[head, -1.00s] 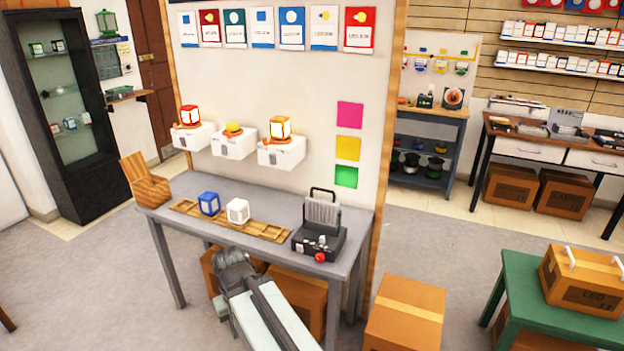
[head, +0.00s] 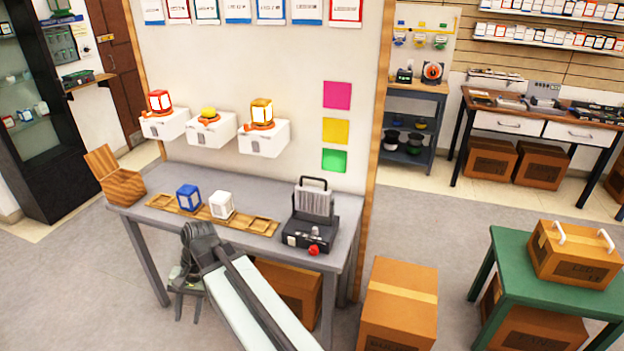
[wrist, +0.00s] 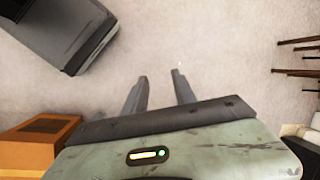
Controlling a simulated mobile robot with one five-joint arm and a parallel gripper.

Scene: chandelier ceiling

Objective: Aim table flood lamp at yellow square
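The table flood lamp (head: 314,205) stands upright on the right end of the grey table. Its ribbed grey side faces me, with a dark handle on top and a red knob (head: 314,250) low on its black base. Its far side is hidden, and I see no clear light patch on the wall. The yellow square (head: 335,131) is on the white wall behind it, between a pink and a green square. My gripper (head: 188,316) hangs pointing down before the table's front edge, left of the lamp. In the wrist view my gripper (wrist: 160,75) is open and empty over the floor.
A wooden strip (head: 264,226) on the table holds a blue lantern (head: 188,197) and a white lantern (head: 221,205). A wooden box (head: 118,180) is at the left end. Cardboard boxes (head: 398,310) stand under and beside the table. Floor at left is clear.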

